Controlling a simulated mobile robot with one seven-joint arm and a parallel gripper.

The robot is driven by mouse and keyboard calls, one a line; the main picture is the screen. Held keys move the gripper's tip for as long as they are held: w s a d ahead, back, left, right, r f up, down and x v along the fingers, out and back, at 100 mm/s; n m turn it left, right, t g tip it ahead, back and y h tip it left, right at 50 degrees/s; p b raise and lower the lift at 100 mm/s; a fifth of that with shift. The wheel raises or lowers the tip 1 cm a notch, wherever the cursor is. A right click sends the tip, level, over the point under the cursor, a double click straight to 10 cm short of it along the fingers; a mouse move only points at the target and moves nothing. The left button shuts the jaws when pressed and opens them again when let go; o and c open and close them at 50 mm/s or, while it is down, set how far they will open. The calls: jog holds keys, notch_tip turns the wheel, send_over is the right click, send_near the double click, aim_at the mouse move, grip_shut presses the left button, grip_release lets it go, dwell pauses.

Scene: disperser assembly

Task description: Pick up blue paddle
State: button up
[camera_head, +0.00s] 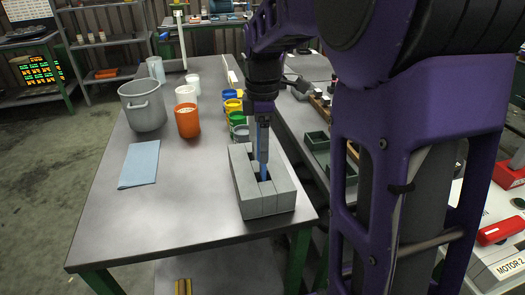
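A blue paddle (264,172) stands upright with its lower end inside the slot of a grey block holder (262,207) near the table's front right. My gripper (262,122) points straight down right above the holder, in line with the paddle. The paddle's upper part meets my gripper's lower end. The fingers are too small and overlapped to tell whether they are closed on it. The paddle's lower end is hidden by the holder walls.
The grey table (180,215) is clear at front left. A blue cloth (139,164), grey pot (143,106) and orange container (187,121) stand left. Several coloured cups, including a yellow one (233,105), line up behind the holder. Green trays (318,146) lie right.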

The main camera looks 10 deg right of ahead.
grip_shut()
